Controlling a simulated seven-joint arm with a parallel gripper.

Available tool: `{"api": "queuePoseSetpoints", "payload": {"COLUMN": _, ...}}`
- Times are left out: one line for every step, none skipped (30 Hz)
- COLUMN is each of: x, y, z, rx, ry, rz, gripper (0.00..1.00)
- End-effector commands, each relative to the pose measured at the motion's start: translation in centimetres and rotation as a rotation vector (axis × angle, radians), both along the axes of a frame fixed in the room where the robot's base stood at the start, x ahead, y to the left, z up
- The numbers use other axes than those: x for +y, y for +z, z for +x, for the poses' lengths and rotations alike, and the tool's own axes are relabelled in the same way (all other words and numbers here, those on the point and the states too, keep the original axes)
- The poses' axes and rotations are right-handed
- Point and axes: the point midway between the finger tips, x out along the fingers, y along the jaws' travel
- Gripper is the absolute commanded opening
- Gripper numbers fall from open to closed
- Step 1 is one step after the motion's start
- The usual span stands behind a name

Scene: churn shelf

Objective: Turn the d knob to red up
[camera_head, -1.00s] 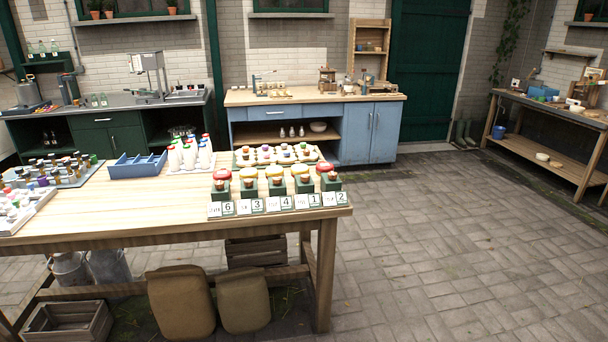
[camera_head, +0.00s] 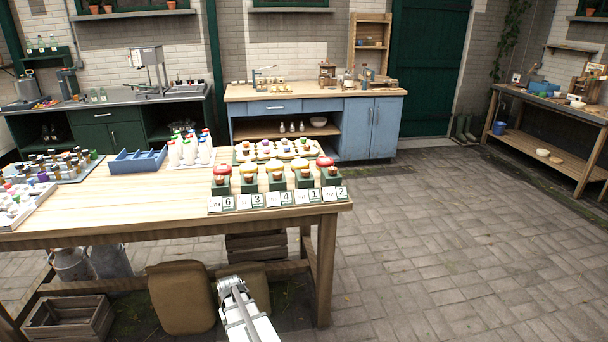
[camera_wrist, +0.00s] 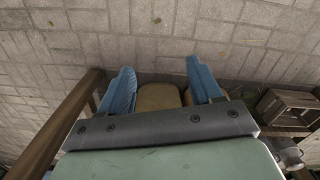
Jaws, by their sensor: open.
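A row of several green stands with red and yellow round tops (camera_head: 249,178) stands along the front right of the wooden table. Each has a white card with a number in front; any letters are too small to read. I cannot tell which one, if any, is the d knob. My arm comes in from the bottom of the head view, below the table's front edge and away from the row. In the wrist view my gripper (camera_wrist: 160,68) has its two blue fingers wide apart, with nothing between them. No knob shows in the wrist view.
The wooden table (camera_head: 130,215) also bears a tray of small round items (camera_head: 277,152), white bottles (camera_head: 190,150) and a blue divided box (camera_head: 137,162). Brown sacks (camera_head: 180,297) and a wooden crate (camera_head: 70,315) lie below it. The paved floor to the right is clear.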

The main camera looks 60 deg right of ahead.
Motion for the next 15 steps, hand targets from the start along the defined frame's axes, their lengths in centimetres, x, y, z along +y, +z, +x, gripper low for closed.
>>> {"api": "queuePoseSetpoints", "payload": {"x": -2.2, "y": 1.4, "z": 1.4, "rx": -0.023, "ry": -0.018, "rz": -0.018, "gripper": 0.64}}
{"api": "queuePoseSetpoints", "payload": {"x": -3.3, "y": 2.1, "z": 1.9, "rx": -0.034, "ry": -0.027, "rz": -0.027, "gripper": 0.64}}
{"api": "queuePoseSetpoints", "payload": {"x": -4.7, "y": 3.2, "z": 2.7, "rx": -0.05, "ry": -0.039, "rz": -0.041, "gripper": 0.64}}
{"api": "queuePoseSetpoints", "payload": {"x": -5.8, "y": 4.0, "z": 3.1, "rx": -0.06, "ry": -0.048, "rz": -0.05, "gripper": 0.64}}
{"api": "queuePoseSetpoints", "payload": {"x": -6.9, "y": 4.9, "z": 3.6, "rx": -0.071, "ry": -0.056, "rz": -0.061, "gripper": 0.64}}
{"api": "queuePoseSetpoints", "payload": {"x": -8.3, "y": 6.0, "z": 4.2, "rx": -0.084, "ry": -0.068, "rz": -0.073, "gripper": 0.64}}
{"api": "queuePoseSetpoints", "payload": {"x": -9.4, "y": 6.9, "z": 4.7, "rx": -0.094, "ry": -0.077, "rz": -0.084, "gripper": 0.64}}
{"api": "queuePoseSetpoints", "payload": {"x": -10.5, "y": 7.8, "z": 5.1, "rx": -0.103, "ry": -0.085, "rz": -0.094, "gripper": 0.64}}
{"api": "queuePoseSetpoints", "payload": {"x": -11.9, "y": 9.1, "z": 5.6, "rx": -0.115, "ry": -0.096, "rz": -0.107, "gripper": 0.64}}
{"api": "queuePoseSetpoints", "payload": {"x": -13.0, "y": 10.1, "z": 5.9, "rx": -0.124, "ry": -0.105, "rz": -0.118, "gripper": 0.64}}
{"api": "queuePoseSetpoints", "payload": {"x": -14.1, "y": 11.1, "z": 6.3, "rx": -0.133, "ry": -0.114, "rz": -0.128, "gripper": 0.64}}
{"api": "queuePoseSetpoints", "payload": {"x": -15.6, "y": 12.4, "z": 6.7, "rx": -0.144, "ry": -0.124, "rz": -0.143, "gripper": 0.64}}
{"api": "queuePoseSetpoints", "payload": {"x": -16.7, "y": 13.4, "z": 7.0, "rx": -0.151, "ry": -0.133, "rz": -0.154, "gripper": 0.64}}
{"api": "queuePoseSetpoints", "payload": {"x": -17.8, "y": 14.5, "z": 7.3, "rx": -0.159, "ry": -0.143, "rz": -0.165, "gripper": 0.64}}
{"api": "queuePoseSetpoints", "payload": {"x": -19.2, "y": 15.9, "z": 7.6, "rx": -0.169, "ry": -0.155, "rz": -0.178, "gripper": 0.64}}
